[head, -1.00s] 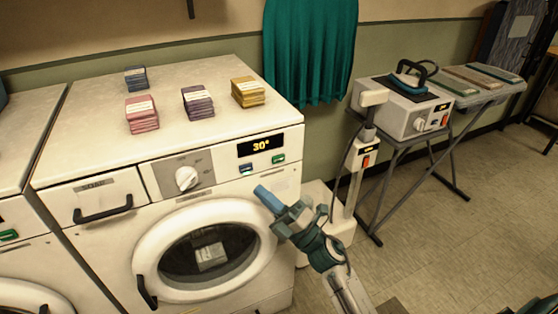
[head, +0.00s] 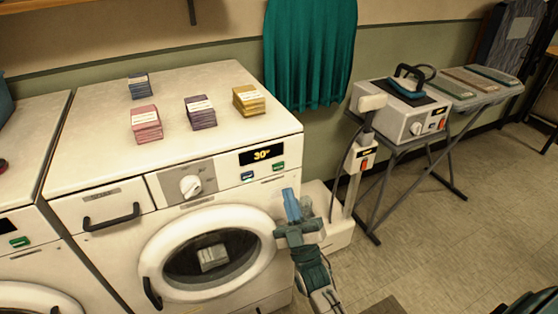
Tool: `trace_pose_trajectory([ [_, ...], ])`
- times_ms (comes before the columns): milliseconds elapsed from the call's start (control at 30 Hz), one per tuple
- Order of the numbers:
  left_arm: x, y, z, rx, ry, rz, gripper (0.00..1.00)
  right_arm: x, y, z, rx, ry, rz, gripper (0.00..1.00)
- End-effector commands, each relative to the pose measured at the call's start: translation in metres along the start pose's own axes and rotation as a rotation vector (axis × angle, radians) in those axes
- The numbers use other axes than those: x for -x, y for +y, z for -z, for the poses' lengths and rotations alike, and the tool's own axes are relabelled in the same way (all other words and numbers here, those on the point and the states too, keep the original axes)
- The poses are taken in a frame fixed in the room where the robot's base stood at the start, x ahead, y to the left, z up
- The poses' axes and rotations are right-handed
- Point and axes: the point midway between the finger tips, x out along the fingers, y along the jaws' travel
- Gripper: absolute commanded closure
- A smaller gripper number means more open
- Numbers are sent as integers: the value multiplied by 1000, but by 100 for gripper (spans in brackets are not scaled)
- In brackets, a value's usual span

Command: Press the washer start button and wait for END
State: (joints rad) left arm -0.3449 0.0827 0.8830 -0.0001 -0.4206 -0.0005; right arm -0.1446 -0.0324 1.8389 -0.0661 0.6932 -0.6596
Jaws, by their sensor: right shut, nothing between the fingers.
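The washer (head: 110,180) stands at the left-centre of the head view with its round door (head: 205,253) shut and a pale bundle visible behind the glass. Its display (head: 262,154) reads 30°. Below the display are a blue button (head: 247,176) and a green button (head: 278,167); I cannot read their labels. The dial (head: 190,186) sits left of them. My right gripper (head: 291,205) is shut and empty, its blue fingers pointing up just below the green button, apart from it in the picture. My left gripper is not in view.
Several coloured stacks (head: 146,125) sit on the washer top. To the right stand a white post-like device (head: 354,175), a boxed iron unit (head: 400,118) and an ironing board (head: 480,90). A teal cloth (head: 309,55) hangs behind. Floor is open at the right.

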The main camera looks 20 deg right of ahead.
Motion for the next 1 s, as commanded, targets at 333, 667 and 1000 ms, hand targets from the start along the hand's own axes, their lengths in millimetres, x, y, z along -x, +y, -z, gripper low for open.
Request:
trace_pose_trajectory([
  [333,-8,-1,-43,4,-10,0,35,16,16,-20,-149,-161,-148,100],
  [667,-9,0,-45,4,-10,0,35,16,16,-22,-154,-166,-153,100],
  [1000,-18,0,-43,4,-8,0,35,0,3,-36,-154,-163,-155,100],
])
